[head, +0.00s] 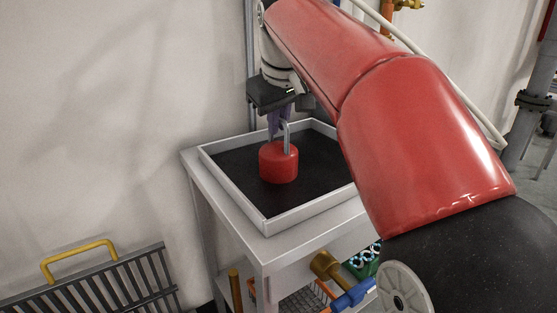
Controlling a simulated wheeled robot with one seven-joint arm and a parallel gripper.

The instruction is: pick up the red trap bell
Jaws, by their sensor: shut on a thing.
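The red trap bell (278,163) is a short red cylinder with a grey bent rod or handle standing up from its top. It is upright over the black floor of a shallow tray (279,225) with a light grey rim. My gripper (276,132) points down from above, its purplish fingers shut on the bell at its upper part by the grey rod. The exact contact between the fingers and the bell is too small to see. I cannot tell whether the bell's base touches the tray floor.
The tray sits on a light grey stand (232,236) against a pale wall. A dark slatted rack (95,285) with a yellow handle (78,257) is at lower left. A brass fitting (325,265) and blue valve (355,295) are at the stand's front. My red arm hides the tray's right side.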

